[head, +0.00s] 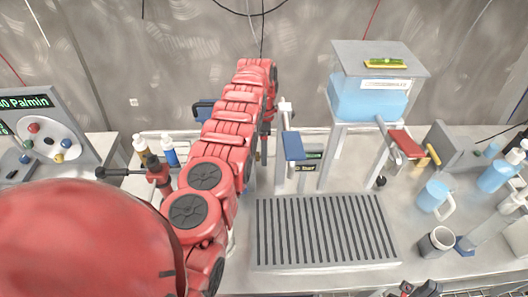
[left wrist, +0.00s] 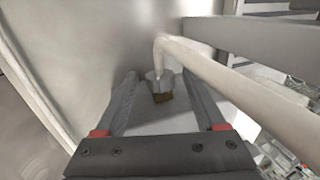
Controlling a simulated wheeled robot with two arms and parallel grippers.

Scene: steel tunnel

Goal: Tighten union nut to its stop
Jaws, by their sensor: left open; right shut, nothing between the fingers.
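In the left wrist view a pale bent pipe (left wrist: 225,72) comes in from the right and turns down. At its end is a grey nut-like collar (left wrist: 157,76) with a brown, brass-like piece (left wrist: 163,97) below it. My left gripper (left wrist: 161,78) is open, with one finger on each side of the collar and visible gaps. Whether either finger touches it, I cannot tell. In the head view my left arm hides the left gripper and the pipe joint. My right gripper (head: 420,289) is at the bottom edge, partly cut off, shut and empty.
A slotted grey tray (head: 262,232) lies mid-bench. A control panel (head: 47,139) is left.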

